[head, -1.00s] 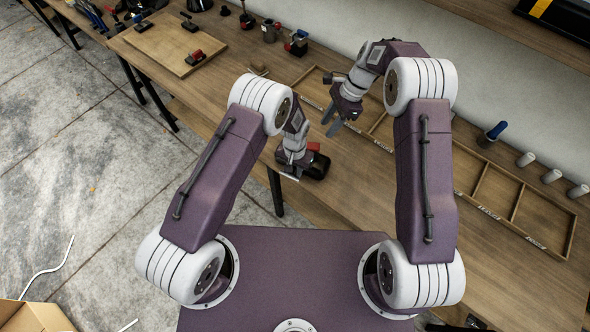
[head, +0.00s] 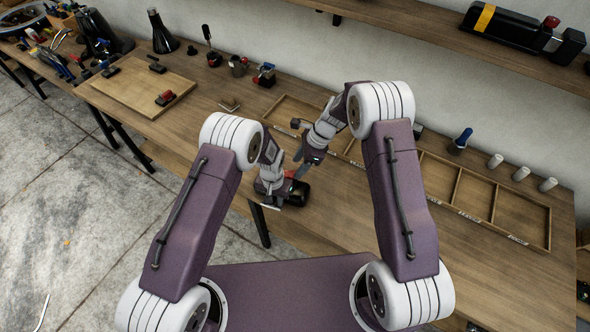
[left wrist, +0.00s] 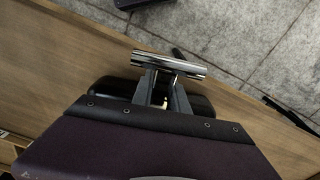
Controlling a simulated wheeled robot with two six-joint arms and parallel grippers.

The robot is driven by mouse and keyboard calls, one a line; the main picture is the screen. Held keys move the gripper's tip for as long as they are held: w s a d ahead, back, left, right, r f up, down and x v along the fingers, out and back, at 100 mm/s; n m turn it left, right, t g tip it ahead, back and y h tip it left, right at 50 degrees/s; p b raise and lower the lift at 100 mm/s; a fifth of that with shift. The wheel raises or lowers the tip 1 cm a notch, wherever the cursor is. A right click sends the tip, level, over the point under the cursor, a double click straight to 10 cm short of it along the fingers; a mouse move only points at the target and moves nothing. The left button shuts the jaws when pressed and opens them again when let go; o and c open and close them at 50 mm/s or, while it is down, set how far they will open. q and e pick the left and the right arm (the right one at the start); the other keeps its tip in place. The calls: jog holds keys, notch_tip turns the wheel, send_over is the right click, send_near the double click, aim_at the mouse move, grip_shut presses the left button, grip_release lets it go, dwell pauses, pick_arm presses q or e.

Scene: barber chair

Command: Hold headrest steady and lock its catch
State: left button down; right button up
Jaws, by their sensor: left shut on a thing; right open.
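The headrest (head: 296,195) is a dark, rounded piece near the front edge of the workbench. In the left wrist view, its black body (left wrist: 112,88) shows on both sides of my fingers, with a chrome bar (left wrist: 168,66) across them. My left gripper (head: 271,195) is shut on the headrest; its fingers also show in the left wrist view (left wrist: 162,95). A small red part (head: 289,174) shows at the headrest's back; I cannot tell whether it is the catch. My right gripper (head: 302,170) is open, close above the headrest; contact is unclear.
A wooden divided tray (head: 457,185) lies along the back of the workbench (head: 345,215). A wooden board (head: 130,95) with small tools lies at left. A blue-topped bottle (head: 461,140) and white cylinders (head: 521,173) stand at right. A shelf (head: 430,30) runs above.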

aim_at(292, 173)
jog(key=shift+x, duration=1.8)
grip_shut()
jog(key=m, duration=0.1)
jog(key=s+m+t, duration=0.1)
jog(key=m, duration=0.2)
jog(key=shift+s+a+r+m+t, duration=0.1)
jog(key=shift+s+a+m+t, duration=0.2)
jog(key=shift+s+t, duration=0.1)
jog(key=shift+w, duration=0.1)
grip_release()
jog(key=shift+d, duration=0.1)
